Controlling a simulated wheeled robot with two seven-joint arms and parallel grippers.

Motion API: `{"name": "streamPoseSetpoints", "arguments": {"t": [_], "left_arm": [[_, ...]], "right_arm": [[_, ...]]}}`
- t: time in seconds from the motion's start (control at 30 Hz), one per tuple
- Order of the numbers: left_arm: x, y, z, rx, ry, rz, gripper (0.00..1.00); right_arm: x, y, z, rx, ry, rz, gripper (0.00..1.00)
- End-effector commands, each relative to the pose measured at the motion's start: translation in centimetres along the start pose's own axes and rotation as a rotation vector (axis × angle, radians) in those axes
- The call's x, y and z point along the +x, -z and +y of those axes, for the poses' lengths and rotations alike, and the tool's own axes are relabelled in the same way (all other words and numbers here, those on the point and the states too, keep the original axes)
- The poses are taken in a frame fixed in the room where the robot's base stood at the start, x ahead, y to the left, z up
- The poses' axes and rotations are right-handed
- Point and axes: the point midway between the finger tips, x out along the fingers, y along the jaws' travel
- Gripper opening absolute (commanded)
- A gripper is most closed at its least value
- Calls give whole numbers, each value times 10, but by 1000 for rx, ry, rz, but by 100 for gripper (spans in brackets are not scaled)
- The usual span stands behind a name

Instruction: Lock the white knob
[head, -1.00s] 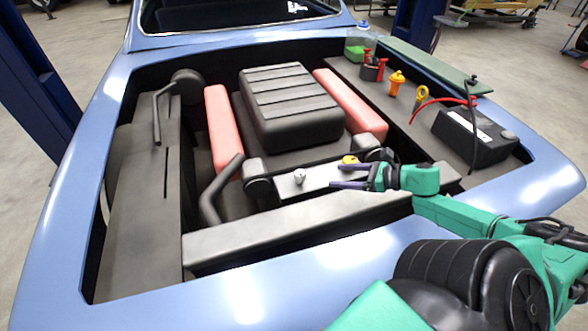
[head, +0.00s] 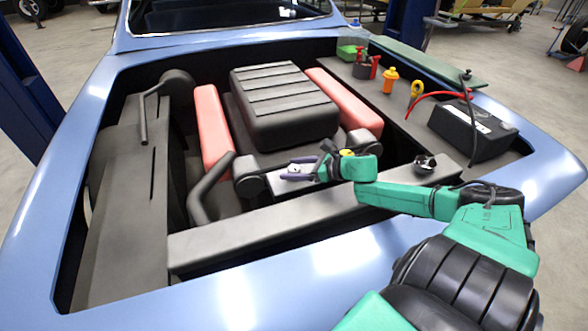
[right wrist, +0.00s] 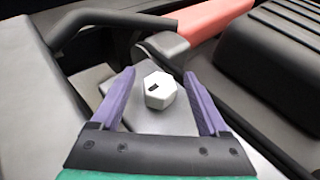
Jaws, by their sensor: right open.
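The white knob (right wrist: 159,90) is a faceted cap with a dark slot mark, on a light grey plate (right wrist: 165,121) in the engine bay. In the head view the knob (head: 294,169) is small and partly hidden by my right gripper. My right gripper (head: 298,168) reaches in from the right. In the right wrist view its two purple fingers (right wrist: 160,82) are open, one on each side of the knob, with a gap to each finger. My left gripper is not in view.
A black engine cover (head: 283,105) and red covers (head: 212,130) lie behind the plate. A grey front beam (head: 240,243) runs before it. A black hose (head: 211,190) rises to the left. The battery (head: 470,132) and a yellow cap (head: 347,153) are to the right.

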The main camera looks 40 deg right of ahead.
Motion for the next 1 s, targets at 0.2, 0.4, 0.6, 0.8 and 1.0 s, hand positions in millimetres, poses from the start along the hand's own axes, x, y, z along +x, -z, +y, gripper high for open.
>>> {"name": "streamPoseSetpoints", "arguments": {"t": [0.2,0.4,0.6,0.8,1.0], "left_arm": [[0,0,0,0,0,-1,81],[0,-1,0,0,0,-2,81],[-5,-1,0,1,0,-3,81],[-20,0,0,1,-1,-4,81],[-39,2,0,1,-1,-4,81]], "right_arm": [[0,0,0,0,0,0,40],[0,0,0,0,0,0,0],[-1,-2,1,10,19,-2,0],[-2,-4,1,42,89,-3,0],[-2,-5,2,100,222,-3,0]]}}
